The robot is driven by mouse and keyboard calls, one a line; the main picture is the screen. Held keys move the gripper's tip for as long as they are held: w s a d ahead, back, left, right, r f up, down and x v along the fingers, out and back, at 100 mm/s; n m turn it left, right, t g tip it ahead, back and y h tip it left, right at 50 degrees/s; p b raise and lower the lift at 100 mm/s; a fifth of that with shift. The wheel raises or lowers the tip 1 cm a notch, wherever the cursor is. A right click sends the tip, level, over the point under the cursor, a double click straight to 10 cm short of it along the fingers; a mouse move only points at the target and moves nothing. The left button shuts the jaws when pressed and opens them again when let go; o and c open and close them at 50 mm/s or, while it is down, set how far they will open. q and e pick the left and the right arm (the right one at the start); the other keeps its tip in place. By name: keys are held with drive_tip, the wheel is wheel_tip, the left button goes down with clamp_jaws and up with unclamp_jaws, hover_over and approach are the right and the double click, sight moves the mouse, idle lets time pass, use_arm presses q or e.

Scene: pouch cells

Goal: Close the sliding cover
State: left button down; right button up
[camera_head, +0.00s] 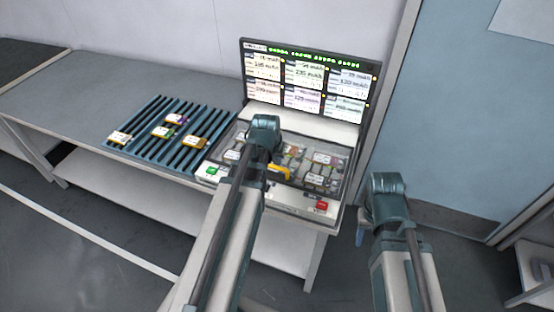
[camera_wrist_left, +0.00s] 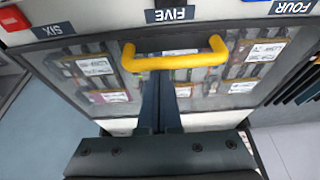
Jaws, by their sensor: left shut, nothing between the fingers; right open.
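The clear sliding cover (camera_head: 300,160) lies over the cell bays of the tester on the bench, with pouch cells showing through it. Its yellow handle (camera_head: 281,173) is partly hidden by my left arm. In the left wrist view the handle (camera_wrist_left: 175,61) stands whole near the FIVE label, over the cover (camera_wrist_left: 215,102). My left gripper (camera_wrist_left: 163,80) is shut and empty, its tips right beside the bar of the handle. Whether they touch it cannot be told. In the head view its fingers are hidden behind my left arm. My right gripper (camera_head: 384,190) is open, right of the bench.
A blue slotted rack (camera_head: 150,141) with several pouch cells stands left of the tester. A screen (camera_head: 310,85) rises behind the cover. The front panel carries a green button (camera_head: 212,171) and a red button (camera_head: 321,205). The bench's far left (camera_head: 90,85) is clear.

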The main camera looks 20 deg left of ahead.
use_arm(q)
drive_tip(key=shift+s, duration=0.1)
idle(0.4)
drive_tip(key=shift+w, duration=0.6)
drive_tip(key=w, duration=0.1)
drive_tip(key=w+r+p, duration=0.1)
drive_tip(key=w, duration=0.1)
drive_tip(key=shift+a+r+p, duration=0.1)
drive_tip(key=shift+r+p, duration=0.2)
drive_tip(key=shift+p, duration=0.1)
drive_tip(key=p+v, duration=0.8)
drive_tip(key=v, duration=0.1)
drive_tip(key=shift+s, duration=0.2)
